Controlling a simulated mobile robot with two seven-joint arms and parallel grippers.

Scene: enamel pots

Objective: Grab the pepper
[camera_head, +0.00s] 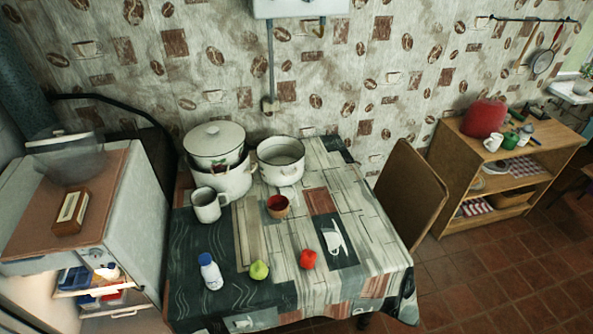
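A small rounded red item (308,259), which looks like the pepper, lies on the table near its front right part. Left of it lies a yellow-green fruit (259,270), perhaps a pear or apple. It is too small to tell for certain. The red item stands clear of the things around it. Neither of my grippers is in view.
The table (325,215) has a patterned cloth. A white bottle with a blue cap (210,272), a brown bowl (277,208), a mug (207,206) and enamel pots (282,162) stand on it.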

